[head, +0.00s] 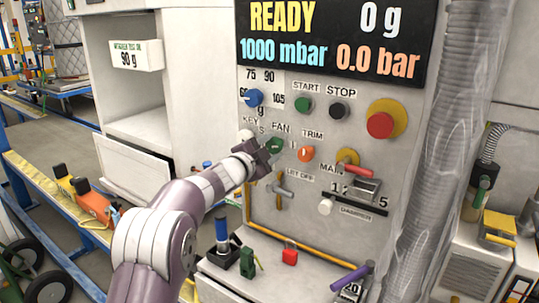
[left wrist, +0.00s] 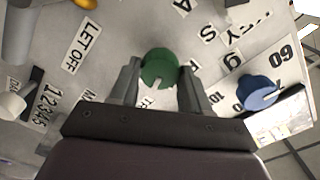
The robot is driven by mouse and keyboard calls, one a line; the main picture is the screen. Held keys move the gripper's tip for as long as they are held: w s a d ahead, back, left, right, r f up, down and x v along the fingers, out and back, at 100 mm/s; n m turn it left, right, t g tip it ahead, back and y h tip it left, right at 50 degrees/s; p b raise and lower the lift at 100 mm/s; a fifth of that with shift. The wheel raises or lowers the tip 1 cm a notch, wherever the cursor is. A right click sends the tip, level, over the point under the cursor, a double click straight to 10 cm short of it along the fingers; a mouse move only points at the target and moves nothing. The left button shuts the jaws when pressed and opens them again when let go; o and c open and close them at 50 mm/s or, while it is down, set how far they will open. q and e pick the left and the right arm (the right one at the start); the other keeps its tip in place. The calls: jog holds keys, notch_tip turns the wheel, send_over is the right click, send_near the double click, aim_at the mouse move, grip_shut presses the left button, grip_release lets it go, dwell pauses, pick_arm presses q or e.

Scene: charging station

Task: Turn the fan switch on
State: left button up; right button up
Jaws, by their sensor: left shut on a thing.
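The fan switch is a round green knob (head: 274,146) under the FAN label on the grey control panel (head: 225,240). In the left wrist view the green knob (left wrist: 158,64) sits between the two fingers, with a pale pointer mark on its face. My left gripper (head: 264,155) reaches the panel from the lower left and partly covers the knob in the head view. The left gripper (left wrist: 159,74) is shut on the green knob, one finger on each side. My right gripper is in neither view.
Close by are an orange TRIM knob (head: 305,154), a blue selector (head: 253,97), a green START button (head: 303,104), a black STOP button (head: 339,110) and a red emergency button (head: 380,125). Below are a red padlock (head: 290,254) and a purple-handled lever (head: 352,277).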

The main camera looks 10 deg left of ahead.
pick_arm(q)
jog(key=shift+f+m+b, duration=0.15)
jog(key=shift+m+b, duration=0.85)
jog(key=shift+m, duration=1.2)
jog(key=o, duration=1)
jog(key=shift+o, duration=0.2)
jog(key=b+v, duration=0.1)
jog(key=v, duration=1.1)
jog(key=shift+s, duration=0.3)
jog(key=shift+a, duration=0.15)
